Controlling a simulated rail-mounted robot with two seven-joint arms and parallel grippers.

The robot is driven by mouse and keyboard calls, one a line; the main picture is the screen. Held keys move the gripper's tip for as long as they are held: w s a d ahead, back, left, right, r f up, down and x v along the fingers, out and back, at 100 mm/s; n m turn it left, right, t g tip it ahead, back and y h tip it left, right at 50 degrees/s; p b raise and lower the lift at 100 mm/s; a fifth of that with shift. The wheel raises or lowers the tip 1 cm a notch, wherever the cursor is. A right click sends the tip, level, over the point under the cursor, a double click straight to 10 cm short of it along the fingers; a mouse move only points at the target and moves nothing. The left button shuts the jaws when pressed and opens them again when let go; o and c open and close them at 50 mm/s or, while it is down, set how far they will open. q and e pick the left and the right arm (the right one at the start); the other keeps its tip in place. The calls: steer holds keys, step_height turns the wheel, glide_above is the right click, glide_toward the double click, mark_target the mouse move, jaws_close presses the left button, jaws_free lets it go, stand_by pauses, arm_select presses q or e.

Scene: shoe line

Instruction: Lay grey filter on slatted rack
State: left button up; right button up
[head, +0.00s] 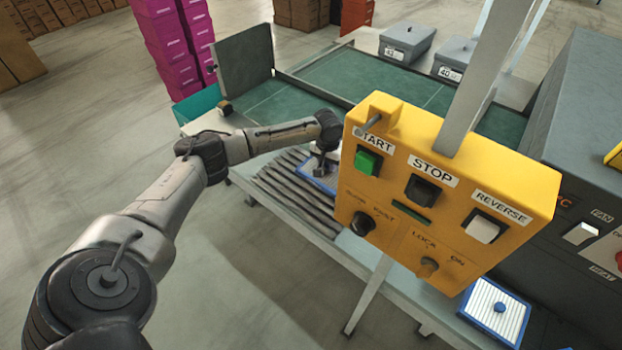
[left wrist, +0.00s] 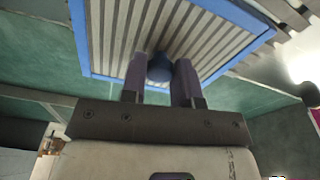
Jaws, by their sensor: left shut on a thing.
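The grey filter, a pleated panel with a blue frame and a round blue knob, fills the upper part of the left wrist view (left wrist: 205,35) and shows partly in the head view (head: 314,180). My left gripper (head: 321,166) is shut on its knob, with the two fingers on either side of it in the left wrist view (left wrist: 161,75). The filter is over the right part of the slatted rack (head: 283,199); I cannot tell whether it touches the slats. The yellow control box hides its right part in the head view. My right gripper is not in view.
The yellow control box (head: 440,190) on its post stands close right of my left gripper. A second blue-framed filter (head: 495,308) lies at the lower right. A green belt (head: 365,80) and grey lidded bins (head: 407,42) are behind. The rack's left slats are bare.

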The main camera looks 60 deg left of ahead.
mark_target(310, 166)
arm_select(q)
steer(key=s+a+f, duration=0.2)
steer(key=s+a+f+b, duration=0.1)
steer(key=s+a, duration=0.1)
steer(key=shift+a+f, duration=0.15)
steer(key=shift+f, duration=0.2)
steer(key=shift+f+b, duration=0.6)
steer(key=shift+f, duration=1.35)
steer(key=shift+f, duration=0.15)
steer(key=o, duration=0.9)
steer(key=shift+o, duration=0.2)
steer(key=r+p, duration=0.1)
steer(key=r, duration=0.2)
steer(key=r+p, duration=0.1)
steer(key=r, duration=0.3)
steer(key=s+r+p, duration=0.1)
steer(key=r, duration=0.2)
steer(key=shift+d+r, duration=0.3)
steer(key=shift+r, duration=0.05)
steer(key=shift+s+r, duration=0.15)
steer(key=shift+r, duration=0.6)
